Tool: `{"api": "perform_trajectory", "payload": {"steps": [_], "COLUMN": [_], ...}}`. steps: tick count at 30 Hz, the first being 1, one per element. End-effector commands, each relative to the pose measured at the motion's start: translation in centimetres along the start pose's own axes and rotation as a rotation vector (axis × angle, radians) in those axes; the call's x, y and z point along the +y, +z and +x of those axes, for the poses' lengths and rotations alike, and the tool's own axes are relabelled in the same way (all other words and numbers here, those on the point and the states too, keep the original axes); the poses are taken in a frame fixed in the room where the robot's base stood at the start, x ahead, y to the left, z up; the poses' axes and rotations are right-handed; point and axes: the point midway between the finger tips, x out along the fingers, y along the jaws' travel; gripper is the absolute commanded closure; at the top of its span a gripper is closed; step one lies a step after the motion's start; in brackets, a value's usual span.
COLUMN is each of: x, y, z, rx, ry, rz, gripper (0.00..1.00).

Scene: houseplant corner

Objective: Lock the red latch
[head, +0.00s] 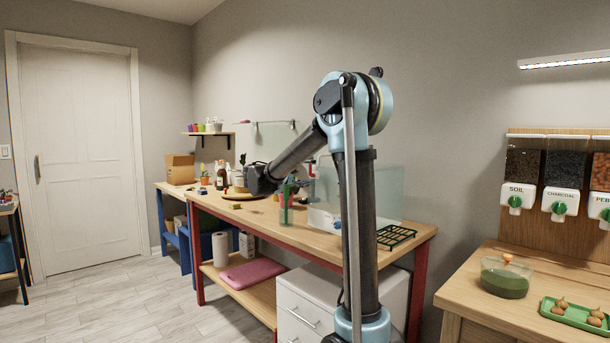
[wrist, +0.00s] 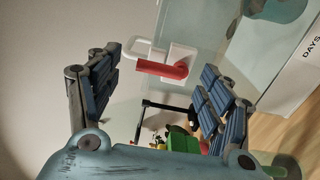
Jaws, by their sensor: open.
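The red latch (wrist: 162,68) is a short red bar on a white mount (wrist: 182,58), fixed to a clear panel in the wrist view. A white loop (wrist: 140,50) stands beside it. The bar's left end lies near the loop's lower edge; I cannot tell whether they touch. My gripper (wrist: 160,92) is open, with one blue-padded finger on each side of the latch in the picture, and nothing is between the pads. In the head view my gripper is small and dark above the workbench, mostly hidden by my arm.
A clear panel (head: 388,195) stands on the wooden workbench (head: 245,213). A white box with "DAYS" lettering (wrist: 287,65) is at the right in the wrist view. A black bar (wrist: 165,106) and a green block (wrist: 181,143) show beyond my fingers. A green rack (head: 396,237) lies on the bench.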

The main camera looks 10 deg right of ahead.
Motion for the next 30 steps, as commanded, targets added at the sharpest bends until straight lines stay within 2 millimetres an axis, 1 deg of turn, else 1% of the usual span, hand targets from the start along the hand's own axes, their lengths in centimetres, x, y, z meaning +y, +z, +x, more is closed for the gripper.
{"api": "perform_trajectory", "payload": {"steps": [5,8,21,25,30], "x": [0.0,0.0,-0.1,-0.1,-0.1], "y": [0.0,0.0,-0.1,-0.1,-0.1], "z": [-0.4,-1.4,-9.0,-10.6,-11.7], "rx": [0.0,0.001,0.002,0.002,0.0], "ry": [0.0,0.0,0.0,0.0,-0.001], "rz": [0.0,0.0,-0.001,-0.001,-0.001], "gripper": [0.27,0.27,0.27,0.27,0.27]}}
